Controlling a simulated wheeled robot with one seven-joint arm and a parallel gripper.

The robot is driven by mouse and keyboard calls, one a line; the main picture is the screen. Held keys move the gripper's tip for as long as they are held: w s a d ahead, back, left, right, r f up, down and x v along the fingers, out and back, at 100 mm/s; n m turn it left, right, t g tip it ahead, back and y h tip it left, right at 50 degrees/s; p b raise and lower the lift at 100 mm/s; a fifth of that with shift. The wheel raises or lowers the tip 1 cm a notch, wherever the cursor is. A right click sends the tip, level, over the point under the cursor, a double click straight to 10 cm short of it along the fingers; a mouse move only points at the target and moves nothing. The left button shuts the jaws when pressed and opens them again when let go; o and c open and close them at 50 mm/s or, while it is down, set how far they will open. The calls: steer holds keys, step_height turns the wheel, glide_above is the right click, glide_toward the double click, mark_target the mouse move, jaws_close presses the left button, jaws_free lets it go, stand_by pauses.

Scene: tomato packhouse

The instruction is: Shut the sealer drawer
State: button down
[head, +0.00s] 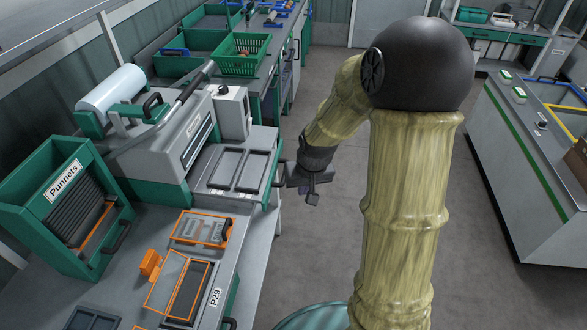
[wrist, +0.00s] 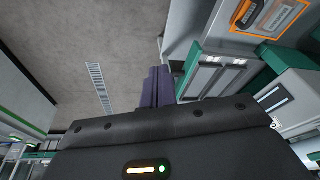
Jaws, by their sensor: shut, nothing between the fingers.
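The sealer (head: 190,135) is a grey and green machine with a white film roll on the left bench. Its drawer (head: 240,168) stands out toward the right, open, with two dark rectangular recesses and a green front with a dark handle. My gripper (head: 312,196) is shut and empty, just right of the drawer front, over the aisle floor. In the wrist view the shut fingers (wrist: 159,76) show beside the drawer (wrist: 207,76). A gap seems to lie between them, but contact is hard to judge.
A green punnet dispenser (head: 68,195) and orange-framed trays (head: 200,230) are on the bench near the drawer. Green crates (head: 243,50) stand behind the sealer. The aisle floor right of the drawer is clear; a grey counter (head: 530,170) stands across it.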

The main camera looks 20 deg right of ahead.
steer(key=w+d+f+m+t+y, duration=0.1)
steer(key=w+d+f, duration=0.2)
steer(key=w+d, duration=0.2)
steer(key=w+d+f+m+t+y+b, duration=0.1)
steer(key=w+d, duration=0.4)
steer(key=w, duration=0.5)
step_height(320, 180, down, 2)
steer(key=shift+w+f+m+t, duration=0.1)
steer(key=shift+w+m+t, duration=0.3)
steer(key=shift+m+t, duration=0.15)
steer(key=shift+f, duration=0.1)
steer(key=w+a+f+p, duration=0.3)
steer(key=w+a+f, duration=0.2)
steer(key=f, duration=0.4)
steer(key=shift+w+a+p, duration=0.4)
steer(key=shift+w, duration=0.4)
steer(key=shift+w+a, duration=0.1)
steer(key=shift+a, duration=0.05)
